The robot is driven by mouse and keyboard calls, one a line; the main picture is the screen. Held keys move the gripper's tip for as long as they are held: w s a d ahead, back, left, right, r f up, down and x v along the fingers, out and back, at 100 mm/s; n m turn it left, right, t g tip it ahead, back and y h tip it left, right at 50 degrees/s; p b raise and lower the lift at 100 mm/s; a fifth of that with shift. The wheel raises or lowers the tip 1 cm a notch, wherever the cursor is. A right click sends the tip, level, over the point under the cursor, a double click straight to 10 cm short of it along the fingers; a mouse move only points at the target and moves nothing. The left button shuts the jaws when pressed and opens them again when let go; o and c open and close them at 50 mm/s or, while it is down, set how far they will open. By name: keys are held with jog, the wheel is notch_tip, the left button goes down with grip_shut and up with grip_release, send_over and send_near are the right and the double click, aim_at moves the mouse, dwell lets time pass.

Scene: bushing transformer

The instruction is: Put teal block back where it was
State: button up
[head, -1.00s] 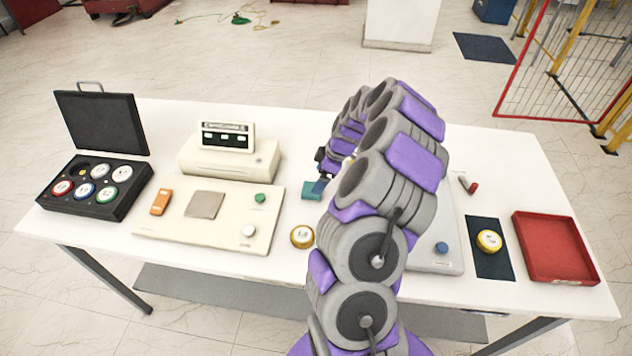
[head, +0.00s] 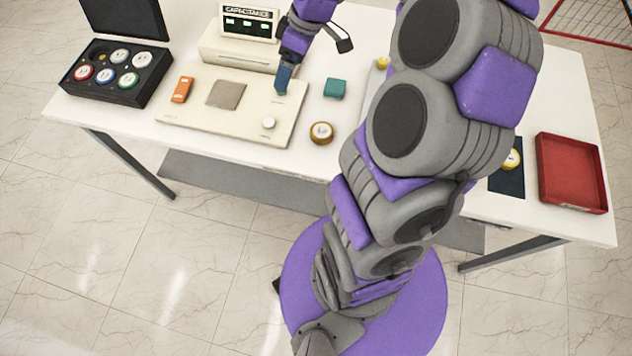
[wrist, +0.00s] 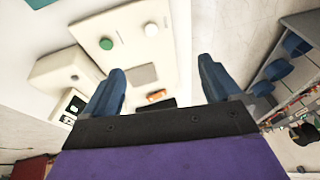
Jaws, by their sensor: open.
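The teal block (head: 334,88) sits on the white table, just right of the cream panel (head: 205,122), with nothing touching it. My gripper (head: 283,78) is left of the block, over the panel's right back corner, where it hides the green knob. In the wrist view my gripper (wrist: 163,82) has its two blue fingers wide apart with nothing between them. The panel's green knob (wrist: 106,44), white knob (wrist: 151,29) and grey plate (wrist: 142,75) show beyond the fingers.
A capacitance meter (head: 247,22) stands behind the panel. An orange device (head: 181,90) lies on the panel's left. A black case (head: 118,72) is at left, a red tray (head: 571,172) at right. My arm hides the table's middle.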

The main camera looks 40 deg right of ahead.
jog(key=s+a+r+m+g+h, duration=0.1)
jog(key=s+a+r+m+g, duration=0.15)
jog(key=s+a, duration=0.9)
jog(key=s+a+m+h, duration=0.1)
jog(key=s+m, duration=0.4)
jog(key=s, duration=1.1)
jog(key=shift+s+a+f+g+h, duration=0.15)
jog(key=shift+a+f+g+h, duration=0.2)
jog(key=shift+h, duration=0.35)
